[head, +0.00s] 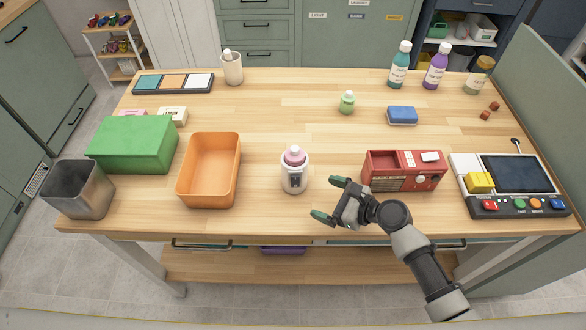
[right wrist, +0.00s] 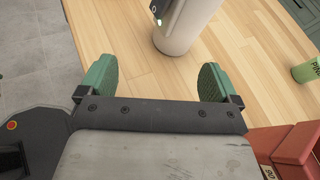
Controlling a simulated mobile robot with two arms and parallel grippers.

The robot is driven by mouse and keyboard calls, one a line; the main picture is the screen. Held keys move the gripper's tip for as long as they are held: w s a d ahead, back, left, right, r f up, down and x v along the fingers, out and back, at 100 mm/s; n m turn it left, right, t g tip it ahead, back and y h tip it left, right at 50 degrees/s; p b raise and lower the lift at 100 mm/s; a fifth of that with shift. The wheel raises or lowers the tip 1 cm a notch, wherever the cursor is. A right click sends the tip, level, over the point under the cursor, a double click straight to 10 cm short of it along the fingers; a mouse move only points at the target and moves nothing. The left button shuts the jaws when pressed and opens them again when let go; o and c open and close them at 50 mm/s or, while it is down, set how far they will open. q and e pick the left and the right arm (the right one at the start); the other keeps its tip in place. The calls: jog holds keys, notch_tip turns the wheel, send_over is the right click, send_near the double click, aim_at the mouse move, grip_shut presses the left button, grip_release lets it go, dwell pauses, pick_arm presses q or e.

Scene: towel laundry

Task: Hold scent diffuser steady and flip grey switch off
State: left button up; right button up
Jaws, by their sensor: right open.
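The scent diffuser (head: 294,172), a white body with a pink top, stands upright on the wooden table near its front edge. A dark panel (head: 295,180) on its front faces me; a grey switch is too small to make out there. My right gripper (head: 327,200) is open and empty, to the right and slightly in front of the diffuser, with its green fingers pointing toward it. In the right wrist view the diffuser's pale body (right wrist: 182,32) is ahead of the open fingers (right wrist: 157,80), apart from them. My left gripper is not in view.
An orange bin (head: 182,190) is left of the diffuser, with a green box (head: 133,143) and metal bin (head: 78,190) beyond. A red radio (head: 380,183) is right of my gripper, then a button console (head: 515,205). The table behind the diffuser is mostly clear.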

aim_at(305, 182)
jog(key=shift+w+d+m+t, duration=0.25)
jog(key=shift+w+m+t, duration=0.15)
jog(key=shift+w+m, duration=0.7)
jog(key=shift+m, duration=0.2)
jog(key=b+x, duration=0.3)
jog(key=x, duration=0.4)
jog(key=shift+w+a, duration=0.15)
jog(key=shift+a, duration=0.2)
jog(key=shift+b+x, duration=0.35)
jog(key=shift+x, duration=0.7)
